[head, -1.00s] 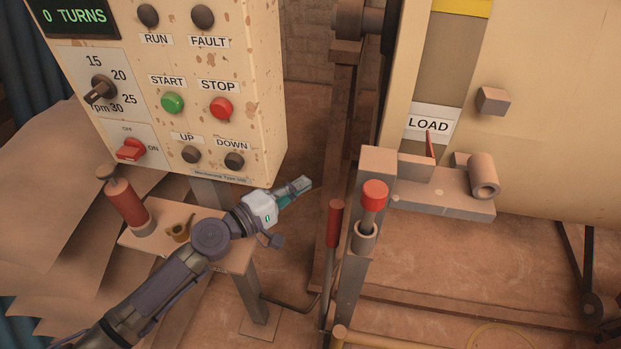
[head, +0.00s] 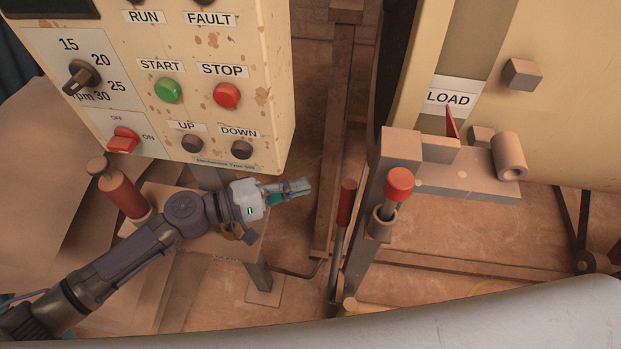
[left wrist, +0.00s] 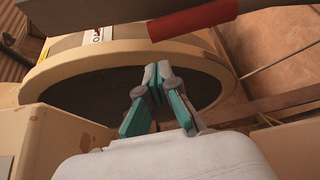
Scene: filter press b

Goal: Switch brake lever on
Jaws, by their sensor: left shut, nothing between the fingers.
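The lever with a long red grip (head: 346,203), which I take as the brake lever, stands nearly upright on a thin metal rod beside a post. Its red grip (left wrist: 195,18) also crosses the top of the left wrist view. My left gripper (head: 305,187) is to the left of the red grip, pointing toward it and apart from it. In the left wrist view the fingers (left wrist: 157,78) are closed together with nothing between them. My right gripper does not show.
A red-knobbed pin (head: 399,183) sits in a bracket just right of the lever. The control panel (head: 215,125) rises above my left arm. A small table (head: 255,247) with a red cylinder (head: 122,196) is below it. The large drum (head: 565,45) fills the right.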

